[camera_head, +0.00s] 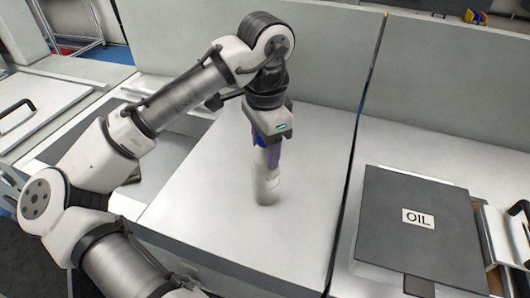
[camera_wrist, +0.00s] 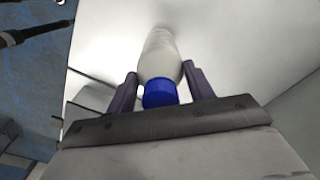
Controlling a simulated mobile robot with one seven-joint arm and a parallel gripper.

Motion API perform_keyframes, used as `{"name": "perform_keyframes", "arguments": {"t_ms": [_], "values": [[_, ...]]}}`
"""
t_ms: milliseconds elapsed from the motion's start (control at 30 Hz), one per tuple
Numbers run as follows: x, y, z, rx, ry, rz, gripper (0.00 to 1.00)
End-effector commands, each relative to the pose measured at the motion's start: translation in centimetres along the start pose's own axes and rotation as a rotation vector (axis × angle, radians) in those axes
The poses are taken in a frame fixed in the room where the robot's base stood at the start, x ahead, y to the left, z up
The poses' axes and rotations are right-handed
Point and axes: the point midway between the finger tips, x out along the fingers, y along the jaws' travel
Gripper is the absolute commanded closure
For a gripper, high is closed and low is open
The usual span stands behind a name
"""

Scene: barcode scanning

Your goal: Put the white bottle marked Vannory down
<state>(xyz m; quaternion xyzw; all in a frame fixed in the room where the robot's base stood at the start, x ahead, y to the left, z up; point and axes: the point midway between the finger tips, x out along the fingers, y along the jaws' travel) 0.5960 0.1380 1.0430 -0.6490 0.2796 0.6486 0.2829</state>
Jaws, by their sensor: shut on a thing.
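The white bottle (camera_head: 266,184) with a blue cap hangs upright or nearly so below my gripper (camera_head: 266,150) in the head view. Its lower end is at or just above the light counter top (camera_head: 215,220); I cannot tell whether it touches. In the wrist view the white bottle (camera_wrist: 160,58) lies between the two dark fingers of my gripper (camera_wrist: 160,85), with its blue cap (camera_wrist: 160,94) nearest the camera. My gripper is shut on the bottle's upper part. No lettering on the bottle can be read.
A dark grey lid marked OIL (camera_head: 418,220) sits to the right, beyond a dark gap between counters. A light wall (camera_head: 330,55) rises behind the counter. The counter top around the bottle is clear. A metal panel with a black handle (camera_head: 18,108) is at the far left.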

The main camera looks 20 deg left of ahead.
Motion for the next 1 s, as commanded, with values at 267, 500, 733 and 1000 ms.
{"name": "perform_keyframes", "arguments": {"t_ms": [267, 500, 733, 1000], "values": [[0.0, 0.0, 0.0, 0.0, 0.0, 0.0, 0.85], [0.2, 0.0, 0.0, -0.001, 0.0, 0.0, 0.29], [0.2, 0.0, 0.0, -0.001, 0.0, 0.0, 0.26], [-1.5, -0.1, 0.0, -0.002, -0.001, -0.003, 0.26]]}}
